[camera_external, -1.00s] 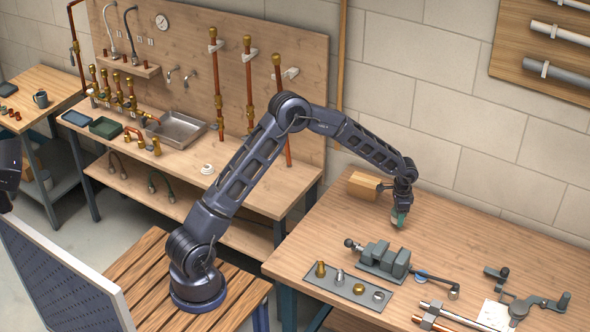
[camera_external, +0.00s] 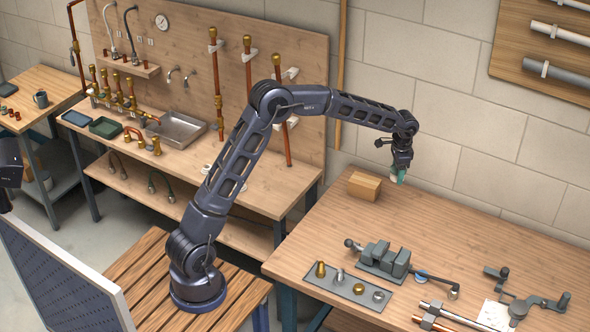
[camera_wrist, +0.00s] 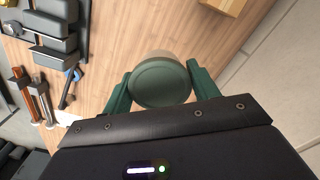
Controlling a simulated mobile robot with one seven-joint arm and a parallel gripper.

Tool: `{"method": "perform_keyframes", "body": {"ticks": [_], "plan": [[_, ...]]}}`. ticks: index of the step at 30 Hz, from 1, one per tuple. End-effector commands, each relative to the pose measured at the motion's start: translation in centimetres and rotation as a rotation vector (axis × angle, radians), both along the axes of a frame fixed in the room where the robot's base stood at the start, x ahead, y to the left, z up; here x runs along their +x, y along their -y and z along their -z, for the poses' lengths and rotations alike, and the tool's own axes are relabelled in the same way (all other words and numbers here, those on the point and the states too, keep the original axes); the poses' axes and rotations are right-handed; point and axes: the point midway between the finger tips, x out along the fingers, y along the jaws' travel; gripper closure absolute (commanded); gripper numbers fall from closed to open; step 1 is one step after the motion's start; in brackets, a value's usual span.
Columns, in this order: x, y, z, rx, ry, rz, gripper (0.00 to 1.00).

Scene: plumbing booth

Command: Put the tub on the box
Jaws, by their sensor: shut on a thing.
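The tub (camera_wrist: 160,82) shows in the wrist view as a round piece with a green lid, between the two green fingers of my gripper (camera_wrist: 158,88). My gripper is shut on it. In the external view my gripper (camera_external: 398,176) holds the tub above the workbench, near the back edge, with only a small pale and green part showing. The box (camera_external: 365,185) is a light brown block on the workbench, to the left of my gripper. A corner of the box also shows at the top of the wrist view (camera_wrist: 226,5).
The workbench (camera_external: 330,235) is clear around the box. A grey vise (camera_external: 385,260) stands nearer the front, with a tray of fittings (camera_external: 348,287) before it. Pipes and a pipe bender lie at the front right. A block wall rises behind the bench.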

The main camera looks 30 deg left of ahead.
Motion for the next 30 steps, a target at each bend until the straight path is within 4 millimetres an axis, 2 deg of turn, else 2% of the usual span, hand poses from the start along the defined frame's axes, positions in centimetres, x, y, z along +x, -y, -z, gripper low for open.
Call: {"method": "perform_keyframes", "body": {"ticks": [3, 9, 15, 19, 22, 30], "plan": [[2.8, -4.0, -1.4, 0.004, 0.002, -0.048, 0.65], [6.5, -10.6, -3.8, 0.003, 0.002, -0.114, 0.65], [8.5, -14.9, -5.7, -0.004, 0.006, -0.154, 0.65], [9.0, -16.0, -6.0, -0.007, 0.006, -0.165, 0.65], [9.1, -16.3, -5.0, -0.007, 0.004, -0.167, 0.65], [9.0, -16.3, 0.7, -0.005, 0.003, -0.166, 0.65]]}}
